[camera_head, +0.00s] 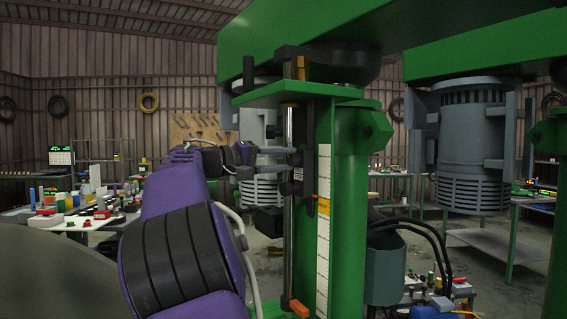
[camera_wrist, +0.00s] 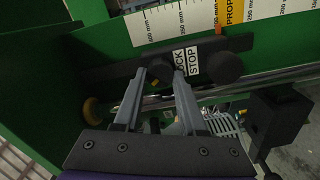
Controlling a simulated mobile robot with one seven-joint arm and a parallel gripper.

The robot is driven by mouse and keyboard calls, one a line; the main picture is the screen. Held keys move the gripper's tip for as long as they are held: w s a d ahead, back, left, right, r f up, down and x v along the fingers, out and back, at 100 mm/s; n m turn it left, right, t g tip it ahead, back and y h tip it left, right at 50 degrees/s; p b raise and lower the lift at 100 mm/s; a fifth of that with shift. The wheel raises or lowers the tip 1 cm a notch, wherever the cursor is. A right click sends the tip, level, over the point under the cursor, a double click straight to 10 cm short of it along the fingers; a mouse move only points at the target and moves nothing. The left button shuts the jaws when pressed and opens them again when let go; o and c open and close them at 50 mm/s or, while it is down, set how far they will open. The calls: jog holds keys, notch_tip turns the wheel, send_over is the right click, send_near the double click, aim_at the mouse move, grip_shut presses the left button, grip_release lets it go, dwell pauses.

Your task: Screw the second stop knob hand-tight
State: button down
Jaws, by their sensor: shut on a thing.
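In the wrist view, a black stop plate (camera_wrist: 120,74) with a white LOCK STOP label (camera_wrist: 186,61) lies along the green column. Two round black knobs are on it. One knob (camera_wrist: 160,70) sits between the fingertips of my gripper (camera_wrist: 162,76), which is shut on it; the fingers partly hide it. The other knob (camera_wrist: 225,67) stands free to the right of the label. In the head view, the black stop plate (camera_head: 309,182) is upright beside the scale, and my gripper (camera_head: 276,150) reaches it from the left. The held knob cannot be made out there.
A white millimetre scale (camera_head: 323,220) runs down the green column (camera_head: 349,200). A metal rod (camera_head: 288,225) stands left of it, with an orange end piece (camera_head: 295,308) at the bottom. A black block (camera_wrist: 281,117) is near the rod. A cluttered table (camera_head: 85,222) stands at left.

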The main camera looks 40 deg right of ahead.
jog(key=shift+r, duration=0.1)
dwell(0.4)
jog(key=shift+c, duration=2.3)
grip_release()
jog(key=shift+a, duration=0.1)
jog(key=w+a+p, duration=0.1)
jog(key=w+a, duration=0.1)
jog(key=a, duration=1.5)
jog(key=shift+a, duration=0.15)
